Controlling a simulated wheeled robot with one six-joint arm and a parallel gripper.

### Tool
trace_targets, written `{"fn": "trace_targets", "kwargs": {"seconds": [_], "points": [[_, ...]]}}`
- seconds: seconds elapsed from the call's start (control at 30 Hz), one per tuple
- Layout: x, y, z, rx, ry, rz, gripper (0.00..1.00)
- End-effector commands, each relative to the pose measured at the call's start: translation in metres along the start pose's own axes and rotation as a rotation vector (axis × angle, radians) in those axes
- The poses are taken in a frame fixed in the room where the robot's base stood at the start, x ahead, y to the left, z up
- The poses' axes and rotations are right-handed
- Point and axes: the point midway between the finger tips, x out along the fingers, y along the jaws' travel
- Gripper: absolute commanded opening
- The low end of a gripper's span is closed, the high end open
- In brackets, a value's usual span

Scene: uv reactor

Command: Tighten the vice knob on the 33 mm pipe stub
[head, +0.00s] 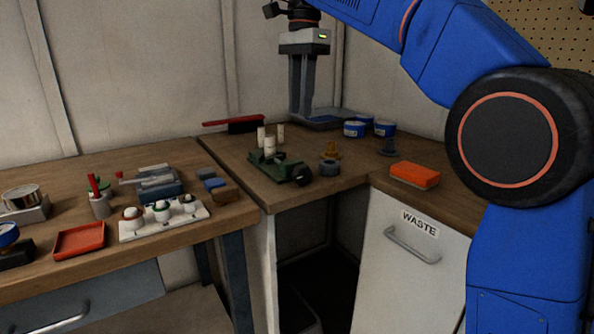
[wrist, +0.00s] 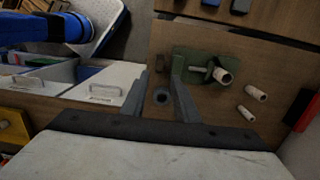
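The green vice (head: 268,165) stands on the corner bench, with a black knob (head: 301,174) at its front right end. A pale pipe stub (head: 270,145) stands upright at its jaws; the stub also shows in the wrist view (wrist: 222,75). I cannot tell whether it is clamped. Two more pale stubs (head: 261,136) (head: 281,132) stand behind it. My gripper (head: 302,112) points down, apart from the vice and above the bench. In the wrist view its two fingers (wrist: 160,75) are spread and empty. There the knob is not clearly visible; a finger may hide it.
A grey ring (head: 329,168) and a brass piece (head: 331,150) stand right of the vice. Blue tins (head: 355,129) and an orange box (head: 414,174) lie farther right. A red-handled brush (head: 240,123) lies behind. The left bench holds a white tray (head: 163,224) and a red tray (head: 79,240).

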Motion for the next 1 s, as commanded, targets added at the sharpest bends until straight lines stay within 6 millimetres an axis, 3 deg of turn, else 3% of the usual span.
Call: {"fn": "trace_targets", "kwargs": {"seconds": [0.2, 0.37, 1.0], "points": [[-0.004, 0.001, 0.01, 0.0, 0.059, -0.013, 0.27], [0.005, 0.001, 0.01, 0.001, 0.063, -0.012, 0.27], [0.11, 0.0, 0.003, 0.001, 0.061, -0.01, 0.27]]}}
